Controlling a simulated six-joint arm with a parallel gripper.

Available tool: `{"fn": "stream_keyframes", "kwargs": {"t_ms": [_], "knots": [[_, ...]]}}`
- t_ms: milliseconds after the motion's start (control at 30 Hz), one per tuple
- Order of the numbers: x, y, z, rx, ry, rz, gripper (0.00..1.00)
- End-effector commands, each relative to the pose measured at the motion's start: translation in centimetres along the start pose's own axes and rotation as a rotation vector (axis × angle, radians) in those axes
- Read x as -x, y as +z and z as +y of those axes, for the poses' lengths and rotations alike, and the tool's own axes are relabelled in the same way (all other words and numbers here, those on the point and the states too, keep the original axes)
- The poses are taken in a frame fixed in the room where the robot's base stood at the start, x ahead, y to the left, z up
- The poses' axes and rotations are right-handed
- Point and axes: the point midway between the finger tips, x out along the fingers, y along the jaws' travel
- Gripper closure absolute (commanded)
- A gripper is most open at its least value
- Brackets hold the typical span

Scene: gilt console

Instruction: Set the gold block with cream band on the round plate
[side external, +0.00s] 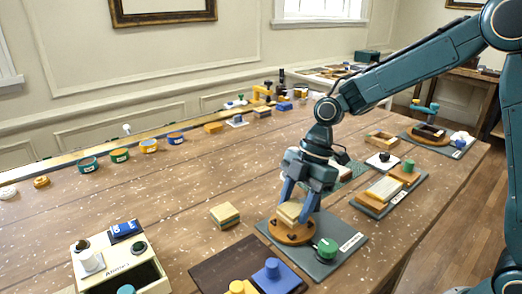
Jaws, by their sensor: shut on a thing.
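My gripper (296,206) points down, with its blue fingers shut on a small pale gold and cream block (289,213), which looks like the gold block with cream band. The fingers hide part of it. The block is over the round plate (289,237), an orange-brown disc with dark spots on a grey board. The block's underside is at or very near the plate's top; I cannot tell whether they touch.
A green knob (327,247) stands on the same grey board (346,249), close to my right finger. A layered gold and green block (224,215) lies to the left. A blue-knobbed piece (272,275) is in front. A board with a cream slab (384,188) is behind right.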

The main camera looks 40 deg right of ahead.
Motion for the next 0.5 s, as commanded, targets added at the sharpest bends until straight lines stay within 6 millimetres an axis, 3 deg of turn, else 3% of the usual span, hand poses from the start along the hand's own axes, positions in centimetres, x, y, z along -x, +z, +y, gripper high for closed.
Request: {"fn": "stream_keyframes", "kwargs": {"t_ms": [500], "knots": [[-1.4, 0.6, 0.0, 0.000, 0.001, 0.000, 0.78]]}}
